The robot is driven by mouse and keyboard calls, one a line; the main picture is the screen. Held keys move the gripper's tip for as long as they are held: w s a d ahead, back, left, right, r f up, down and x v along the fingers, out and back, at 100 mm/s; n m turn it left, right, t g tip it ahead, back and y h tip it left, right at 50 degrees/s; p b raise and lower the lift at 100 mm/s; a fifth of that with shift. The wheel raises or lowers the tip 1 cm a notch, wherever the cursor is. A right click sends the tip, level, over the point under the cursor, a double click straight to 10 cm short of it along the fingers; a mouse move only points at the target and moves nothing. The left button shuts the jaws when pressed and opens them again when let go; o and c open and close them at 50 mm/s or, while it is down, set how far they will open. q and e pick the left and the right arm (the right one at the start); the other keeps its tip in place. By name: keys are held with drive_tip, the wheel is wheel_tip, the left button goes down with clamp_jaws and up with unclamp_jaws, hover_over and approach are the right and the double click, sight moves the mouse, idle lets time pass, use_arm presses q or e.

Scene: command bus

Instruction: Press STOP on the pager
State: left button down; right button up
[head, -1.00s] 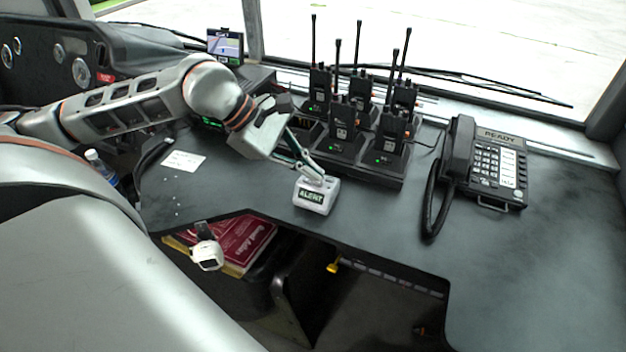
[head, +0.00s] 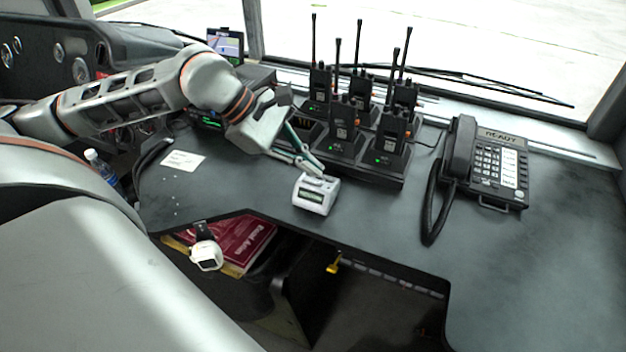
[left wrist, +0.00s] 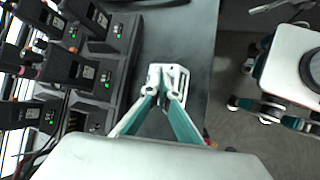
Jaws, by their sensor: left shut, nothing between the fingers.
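The pager (head: 316,195) is a small white box with a dim screen on the dark dash, in front of the radio charger. No lettering is readable on its screen. My left gripper (head: 316,171) is shut and empty, its fingertips at the pager's top rear edge. In the left wrist view the pager (left wrist: 182,78) lies just beyond the closed fingertips (left wrist: 163,90), which overlap its near edge and hide part of its top. I cannot tell whether they touch it. A white finger-like part, perhaps my right gripper (left wrist: 268,7), shows at that view's top edge.
Several radios stand in a black charger (head: 374,178) close behind the pager. A desk phone (head: 487,165) is to the right. A white card (head: 183,161) lies left. Below the dash edge are a red book (head: 245,243) and a white watch (head: 206,255). The dash front right is clear.

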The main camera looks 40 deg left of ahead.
sight(312, 180)
use_arm(q)
drive_tip(key=shift+r, duration=0.15)
drive_tip(key=shift+w+r, duration=0.2)
drive_tip(key=shift+r, duration=0.5)
drive_tip(key=shift+w+r, duration=0.15)
drive_tip(key=shift+r, duration=0.5)
drive_tip(key=shift+w+a+r+b, duration=0.1)
drive_tip(key=shift+r+b, duration=0.25)
drive_tip(key=shift+r, duration=0.65)
